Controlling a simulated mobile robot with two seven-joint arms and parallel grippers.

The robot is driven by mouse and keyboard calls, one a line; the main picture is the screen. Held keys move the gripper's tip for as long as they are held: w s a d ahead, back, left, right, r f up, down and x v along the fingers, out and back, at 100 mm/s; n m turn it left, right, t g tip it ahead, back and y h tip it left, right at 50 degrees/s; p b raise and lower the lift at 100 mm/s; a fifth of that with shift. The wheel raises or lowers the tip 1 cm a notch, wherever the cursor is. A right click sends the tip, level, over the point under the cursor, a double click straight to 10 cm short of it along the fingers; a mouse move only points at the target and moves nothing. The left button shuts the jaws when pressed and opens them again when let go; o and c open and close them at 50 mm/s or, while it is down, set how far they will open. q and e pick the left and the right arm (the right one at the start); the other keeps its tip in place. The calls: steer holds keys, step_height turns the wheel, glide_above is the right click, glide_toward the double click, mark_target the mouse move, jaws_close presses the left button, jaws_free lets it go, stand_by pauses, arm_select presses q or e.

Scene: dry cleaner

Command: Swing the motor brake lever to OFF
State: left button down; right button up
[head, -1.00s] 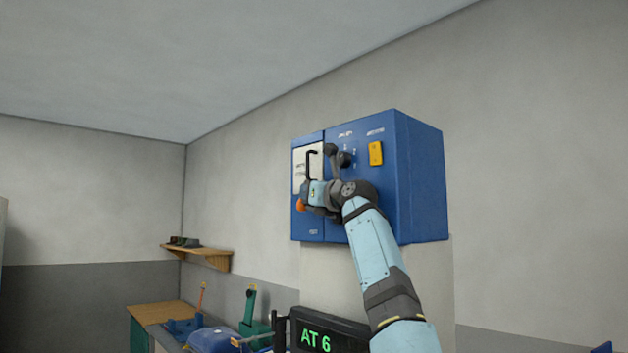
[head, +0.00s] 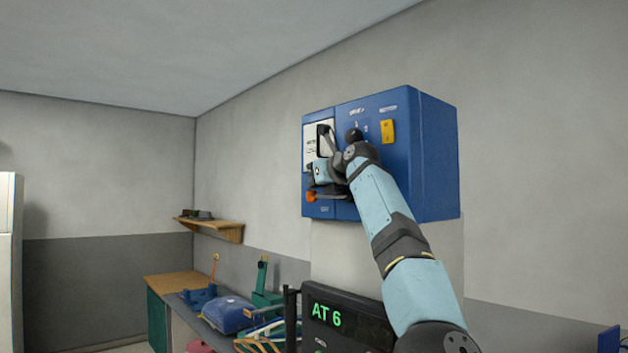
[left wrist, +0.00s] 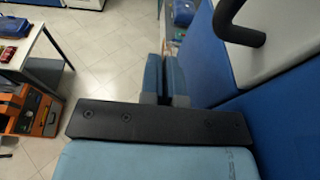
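A blue wall box (head: 430,150) has a white panel (head: 311,150) at its left with a black bent handle, which looks like the motor brake lever (head: 322,127). The small lettering is too blurred to read. The handle also shows at the upper right of the left wrist view (left wrist: 240,28), standing off the pale panel. My left gripper (head: 318,172) is in front of the panel and hides its lower part and the lever's lower end. In the left wrist view its two blue fingers (left wrist: 165,80) are close together with nothing between them, apart from the handle. My right gripper is out of view.
A black knob (head: 355,135), a yellow part (head: 387,132) and an orange knob (head: 310,196) sit on the box. Open floor (left wrist: 110,45) shows in the left wrist view.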

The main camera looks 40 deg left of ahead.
arm_select(q)
steer(key=shift+d+f, duration=0.1)
steer(key=shift+f, duration=0.3)
steer(key=r+b+v, duration=0.1)
steer(key=b+v, duration=0.3)
steer(key=v, duration=1)
steer(key=shift+a+f, duration=0.1)
steer(key=shift+a, duration=0.2)
steer(key=shift+d, duration=0.1)
